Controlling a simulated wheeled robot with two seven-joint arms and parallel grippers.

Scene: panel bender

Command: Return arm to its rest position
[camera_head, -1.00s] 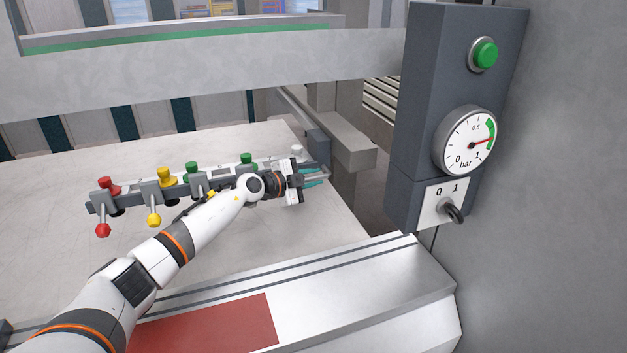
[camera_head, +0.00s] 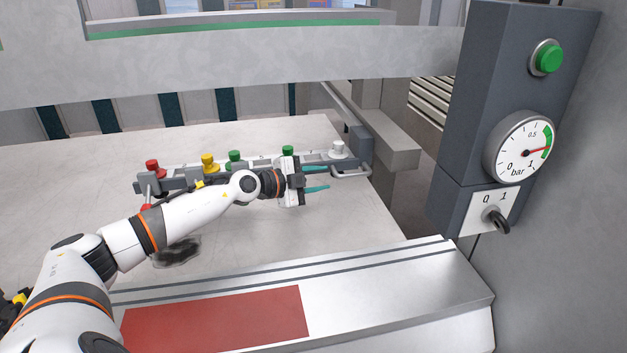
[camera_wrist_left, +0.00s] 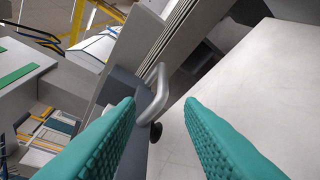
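My left arm (camera_head: 190,215) reaches in from the lower left over the pale table. Its gripper (camera_head: 322,178) has two teal fingers spread apart with nothing between them. It is beside the clamp bar (camera_head: 315,160), just left of the grey end handle (camera_head: 352,173). In the left wrist view the open fingers (camera_wrist_left: 160,103) frame the handle (camera_wrist_left: 156,92), which lies beyond the tips and is not gripped. My right gripper is not in view.
The bar carries red (camera_head: 152,165), yellow (camera_head: 208,160) and green (camera_head: 235,157) knobs. A grey control box (camera_head: 455,120) with a gauge (camera_head: 522,150) and switch (camera_head: 497,220) stands right. A beam (camera_head: 230,70) crosses above. The table's front area (camera_head: 330,225) is clear.

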